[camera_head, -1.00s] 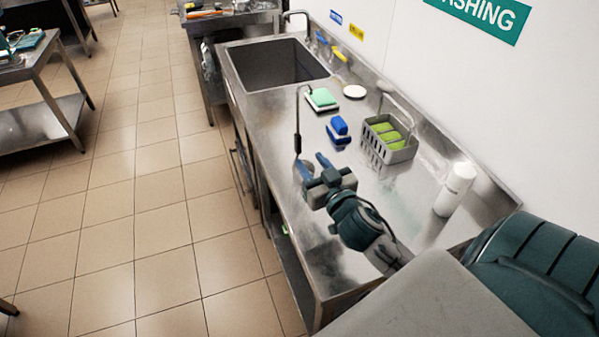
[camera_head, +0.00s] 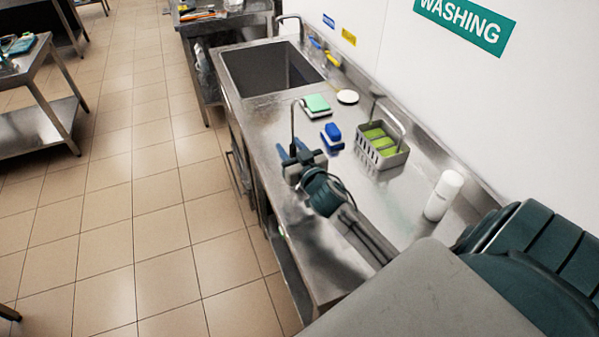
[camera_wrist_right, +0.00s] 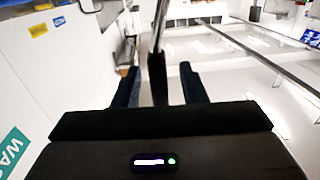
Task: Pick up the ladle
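The ladle (camera_head: 292,122) shows as a thin, upright metal rod with a bent top near the front edge of the steel counter. My right gripper is open, with one finger on each side of the ladle. In the right wrist view, the ladle's dark handle (camera_wrist_right: 158,78) stands between the two spread fingers of the gripper (camera_wrist_right: 161,80), with a gap on each side. The ladle's bowl cannot be made out. My left gripper is not in view.
The counter (camera_head: 255,125) holds a green sponge (camera_head: 317,103), a blue item (camera_head: 332,132), a grey basket (camera_head: 383,152) with green sponges and a white bottle (camera_head: 443,196). A sink (camera_head: 268,70) lies beyond. The wall is on the right, open floor on the left.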

